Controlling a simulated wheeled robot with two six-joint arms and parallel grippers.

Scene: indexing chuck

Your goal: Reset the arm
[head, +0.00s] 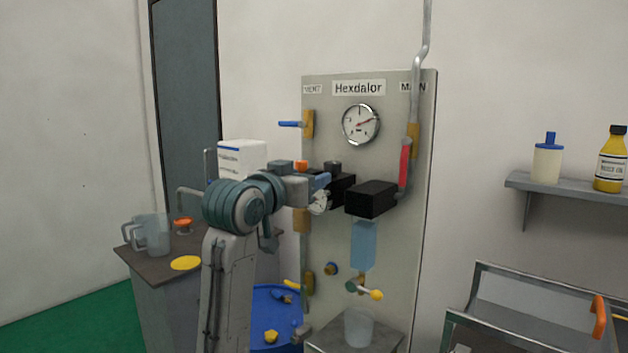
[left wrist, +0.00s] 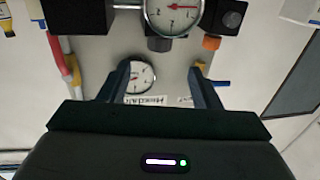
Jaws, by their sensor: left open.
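My left arm (head: 237,205) rises in front of the panel, bent, with its forearm level and pointing right at the panel. My left gripper (head: 320,182) is in front of the panel, left of a black box, partly lost against the dark parts. In the left wrist view the left gripper's two fingers (left wrist: 160,78) stand wide apart with nothing held between them. The panel (left wrist: 100,48) shows upside down beyond them, with a round gauge (left wrist: 140,77) seen between the fingers. My right gripper is not in view.
The panel (head: 335,97) carries a gauge (head: 361,124), a blue lever (head: 291,124), a red lever (head: 405,165) and a black box (head: 371,199) close to my gripper. A side table (head: 150,268) with jugs is at left. A shelf (head: 570,188) and metal rack (head: 530,284) are at right.

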